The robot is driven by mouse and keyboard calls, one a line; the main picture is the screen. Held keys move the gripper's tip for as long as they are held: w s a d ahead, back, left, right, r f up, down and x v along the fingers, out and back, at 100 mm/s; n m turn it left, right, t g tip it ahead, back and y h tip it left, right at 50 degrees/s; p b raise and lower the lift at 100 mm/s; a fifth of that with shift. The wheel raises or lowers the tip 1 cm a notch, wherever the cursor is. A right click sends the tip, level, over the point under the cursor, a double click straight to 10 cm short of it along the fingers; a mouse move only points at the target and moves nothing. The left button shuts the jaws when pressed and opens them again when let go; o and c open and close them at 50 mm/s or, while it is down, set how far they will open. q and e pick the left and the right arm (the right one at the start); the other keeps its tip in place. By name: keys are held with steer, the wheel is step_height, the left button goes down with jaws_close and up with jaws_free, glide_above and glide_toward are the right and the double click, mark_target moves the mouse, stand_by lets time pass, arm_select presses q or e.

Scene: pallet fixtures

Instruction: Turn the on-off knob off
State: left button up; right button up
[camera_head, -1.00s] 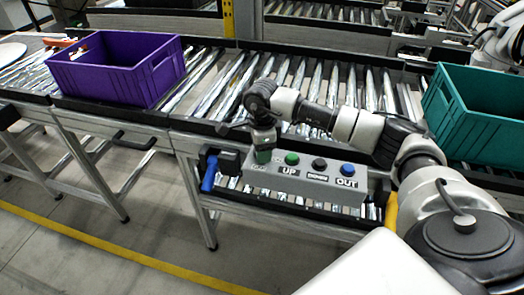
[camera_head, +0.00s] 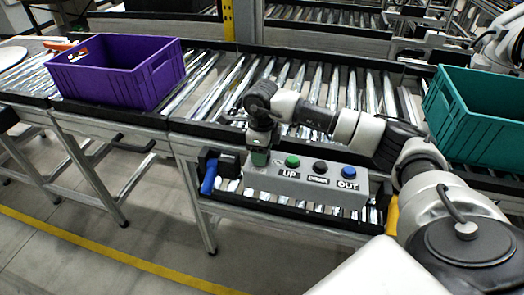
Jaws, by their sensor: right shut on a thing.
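The grey control box (camera_head: 312,186) stands at the front edge of the conveyor. Its top carries a green button (camera_head: 292,161), a dark button (camera_head: 320,167) and a blue button (camera_head: 348,172), with labels UP, DOWN and OUT on the front. My right gripper (camera_head: 259,158) points down at the left end of the box. It is shut at the spot left of the green button, where the on-off knob sits; the knob is hidden by the fingers, and its angle cannot be told. My left gripper is not in view.
A purple crate (camera_head: 117,70) stands on the rollers at the left, and a teal crate (camera_head: 478,118) at the right. A blue handle (camera_head: 209,177) is just left of the box. A yellow handle (camera_head: 391,214) is at its right. Rollers between the crates are free.

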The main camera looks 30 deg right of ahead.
steer(key=o, duration=0.9)
steer(key=shift+r, duration=0.1)
step_height(320, 180, up, 11)
steer(key=shift+f+b, duration=0.15)
steer(key=shift+b, duration=0.45)
